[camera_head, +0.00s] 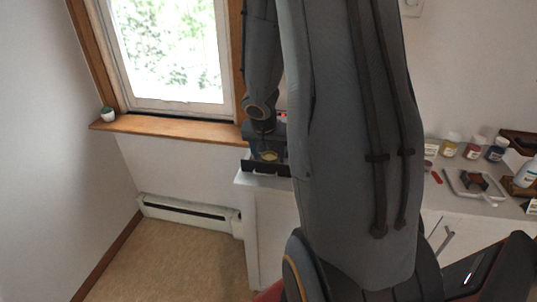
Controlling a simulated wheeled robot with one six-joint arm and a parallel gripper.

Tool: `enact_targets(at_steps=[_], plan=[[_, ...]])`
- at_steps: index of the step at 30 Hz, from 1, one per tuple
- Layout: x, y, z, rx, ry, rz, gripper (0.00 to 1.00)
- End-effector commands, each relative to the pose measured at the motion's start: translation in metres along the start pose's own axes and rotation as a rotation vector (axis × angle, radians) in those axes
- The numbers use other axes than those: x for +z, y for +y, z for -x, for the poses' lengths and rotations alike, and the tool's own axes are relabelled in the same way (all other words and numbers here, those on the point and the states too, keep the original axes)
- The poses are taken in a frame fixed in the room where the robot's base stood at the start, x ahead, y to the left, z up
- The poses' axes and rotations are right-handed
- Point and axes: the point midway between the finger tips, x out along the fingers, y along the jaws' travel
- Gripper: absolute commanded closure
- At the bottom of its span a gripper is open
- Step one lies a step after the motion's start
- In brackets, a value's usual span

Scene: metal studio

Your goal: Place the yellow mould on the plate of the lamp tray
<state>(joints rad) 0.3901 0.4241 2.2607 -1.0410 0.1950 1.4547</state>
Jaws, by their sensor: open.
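My gripper (266,143) points down at the left end of the white counter, below the window. It is small and dark in the picture, and it is open. A small yellowish piece (268,155), which may be the yellow mould, shows just below the fingers. I cannot tell whether the fingers touch it. A dark, low-edged thing (264,169) lies under and in front of it at the counter's end. I cannot tell whether this is the lamp tray. My own arm hides the middle of the counter, and no lamp or plate can be made out.
On the right of the counter (433,206) stand several small jars (472,147), a light tray (466,186) with a dark brown block, a white bottle (526,173) and a wooden box.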

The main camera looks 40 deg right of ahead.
Motion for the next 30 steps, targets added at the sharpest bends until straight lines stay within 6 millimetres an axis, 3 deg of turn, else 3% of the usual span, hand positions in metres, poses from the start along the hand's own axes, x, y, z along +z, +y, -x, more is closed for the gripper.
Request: enact_targets(at_steps=[6, 21, 30], plan=[[-0.002, 0.0, 0.007, 0.0, 0.001, 0.0, 0.42], [-0.002, 0.0, 0.102, -0.002, 0.002, -0.001, 0.42], [0.003, -0.003, 0.124, -0.003, -0.006, 0.017, 0.42]])
